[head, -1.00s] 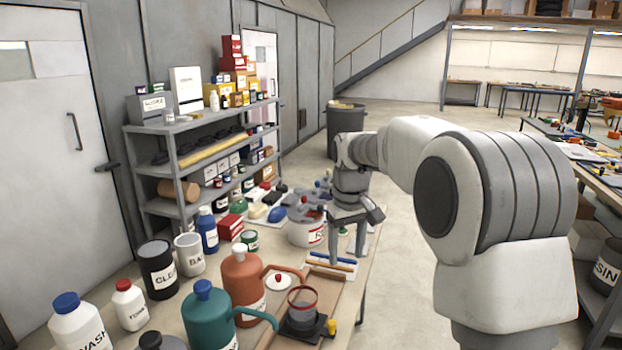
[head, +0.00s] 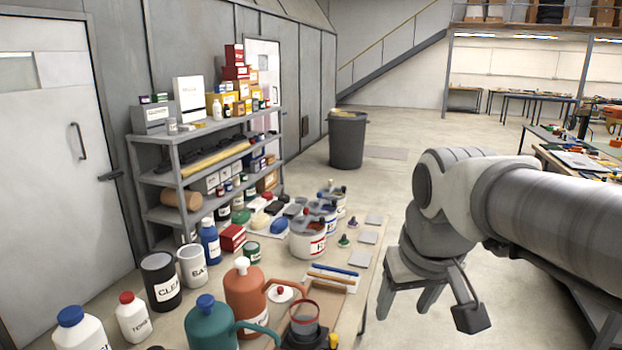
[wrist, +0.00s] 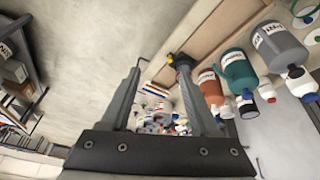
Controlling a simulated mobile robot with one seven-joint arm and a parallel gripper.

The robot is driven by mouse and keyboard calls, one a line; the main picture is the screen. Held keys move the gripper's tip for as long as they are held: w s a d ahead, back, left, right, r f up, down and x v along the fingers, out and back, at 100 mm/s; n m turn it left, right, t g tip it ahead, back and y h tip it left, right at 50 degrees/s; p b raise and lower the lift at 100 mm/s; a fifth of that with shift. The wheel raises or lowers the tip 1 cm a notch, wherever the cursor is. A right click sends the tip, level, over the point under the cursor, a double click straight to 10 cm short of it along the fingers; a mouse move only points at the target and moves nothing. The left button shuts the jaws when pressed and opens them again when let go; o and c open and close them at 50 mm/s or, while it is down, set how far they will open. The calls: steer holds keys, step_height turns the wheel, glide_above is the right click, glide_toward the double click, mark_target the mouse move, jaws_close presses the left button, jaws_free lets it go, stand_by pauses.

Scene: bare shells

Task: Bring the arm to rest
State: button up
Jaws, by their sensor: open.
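My gripper (head: 406,308) hangs at the right of the head view, beyond the right edge of the bench, fingers pointing down. Its two fingers stand apart and hold nothing. In the wrist view the open fingers (wrist: 160,70) reach up the picture with bare floor, the bench edge and blurred bench goods behind the gap. My arm runs in from the right edge of the head view, its forearm nearly level.
The bench (head: 345,305) holds an orange can (head: 246,295), a teal can (head: 210,326), white tubs (head: 307,240) and bottles. A grey shelf (head: 160,150) stands behind. A grey bin (head: 347,140) stands on the open floor. Another bench (head: 545,135) is at the right.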

steer(key=s+d+f+m+t, duration=0.1)
steer(key=s+f, duration=0.1)
steer(key=s, duration=0.7)
steer(key=shift+f+p, duration=0.3)
steer(key=shift+p, duration=0.1)
